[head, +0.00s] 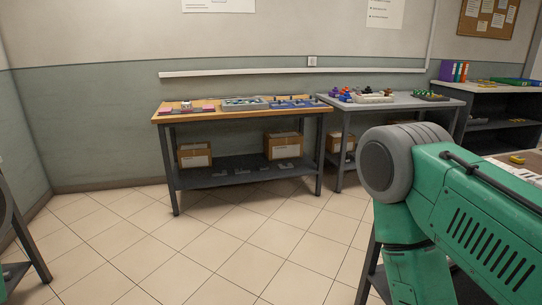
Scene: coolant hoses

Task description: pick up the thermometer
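I cannot make out a thermometer in the head view; the things on the tables are small and far off. Neither of my grippers is in view. A green arm link with a grey rounded joint fills the lower right and hides part of the floor and the furniture behind it.
A wood-topped workbench (181,119) stands at the back, with trays (245,103) on top and cardboard boxes (195,155) on its lower shelf. A grey table (440,103) beside it holds coloured parts. A dark shelf unit (490,90) stands far right. The tiled floor (200,245) is clear.

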